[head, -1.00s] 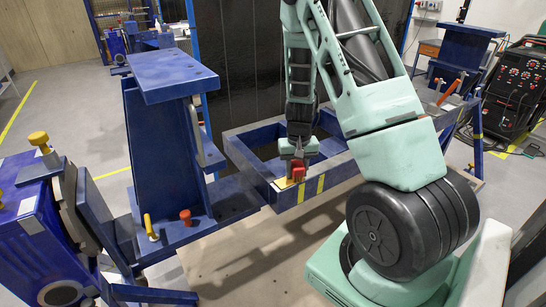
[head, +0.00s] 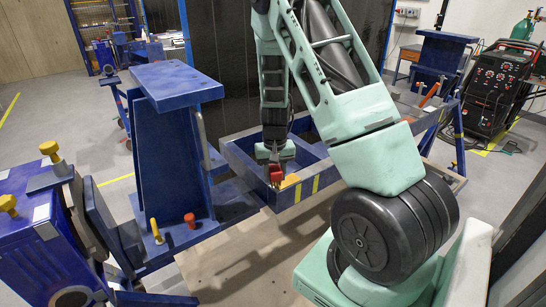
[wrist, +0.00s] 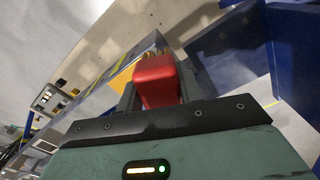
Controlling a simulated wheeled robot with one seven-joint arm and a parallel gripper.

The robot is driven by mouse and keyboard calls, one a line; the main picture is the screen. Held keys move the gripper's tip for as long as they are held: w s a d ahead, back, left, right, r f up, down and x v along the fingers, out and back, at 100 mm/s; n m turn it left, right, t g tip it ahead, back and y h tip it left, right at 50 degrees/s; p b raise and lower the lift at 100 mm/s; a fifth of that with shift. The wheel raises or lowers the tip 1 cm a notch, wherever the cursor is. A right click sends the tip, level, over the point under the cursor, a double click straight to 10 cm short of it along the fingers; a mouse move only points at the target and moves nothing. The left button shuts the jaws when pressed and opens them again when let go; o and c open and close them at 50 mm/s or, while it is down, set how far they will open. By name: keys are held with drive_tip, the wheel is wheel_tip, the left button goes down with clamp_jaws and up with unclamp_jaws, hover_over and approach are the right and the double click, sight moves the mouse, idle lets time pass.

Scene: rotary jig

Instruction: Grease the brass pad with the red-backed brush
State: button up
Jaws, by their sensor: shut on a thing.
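My gripper (head: 275,163) points down over the near left corner of the blue frame and is shut on the red-backed brush (head: 276,175). In the wrist view the brush's red back (wrist: 156,78) sits between the two dark fingers, with some tan bristles showing past it. The brass pad (head: 290,181) is a small yellow-gold patch on the frame's top, just right of the brush in the head view. Part of it shows left of the brush in the wrist view (wrist: 128,70). The brush hides some of it. I cannot tell whether the bristles touch it.
The blue frame (head: 315,173) has open bays and yellow stripes on its front. A tall blue post with a flat top (head: 175,84) stands left of my gripper. An orange-red knob (head: 190,219) and yellow knobs (head: 155,230) stand lower left.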

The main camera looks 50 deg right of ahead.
drive_tip(key=shift+s+a+r+p, duration=0.1)
drive_tip(key=shift+r+p, duration=0.2)
drive_tip(key=shift+r, duration=0.4)
drive_tip(key=shift+r+p, duration=1.8)
drive_tip(key=shift+r, duration=0.5)
drive_tip(key=shift+f, duration=0.1)
